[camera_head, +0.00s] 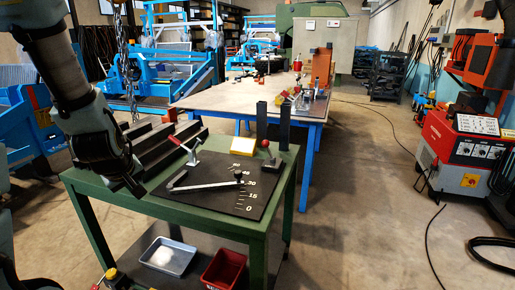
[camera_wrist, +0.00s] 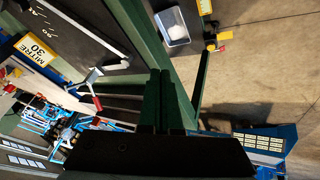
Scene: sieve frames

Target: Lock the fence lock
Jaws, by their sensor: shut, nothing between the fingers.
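A pale fence bar (camera_head: 205,185) lies across a black plate (camera_head: 225,206) marked with an angle scale, on a green table. A black knob (camera_head: 239,176) stands at the bar's right end, near the scale marks. A lever with a red handle (camera_head: 178,143) stands behind the bar; it also shows in the wrist view (camera_wrist: 94,88). A red-ball lever (camera_head: 266,145) stands at the plate's right rear. I cannot tell which of these is the fence lock. My gripper (camera_head: 138,189) is shut and empty, left of the plate; its fingers show in the wrist view (camera_wrist: 161,74).
A yellow card (camera_head: 243,145) stands behind the plate; the wrist view (camera_wrist: 36,51) shows "MITRE 30" on it. Two dark posts (camera_head: 272,125) rise at the table's back. Dark steel profiles (camera_head: 150,143) lie behind my gripper. A grey bin (camera_head: 168,257) and red bin (camera_head: 224,269) sit below.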

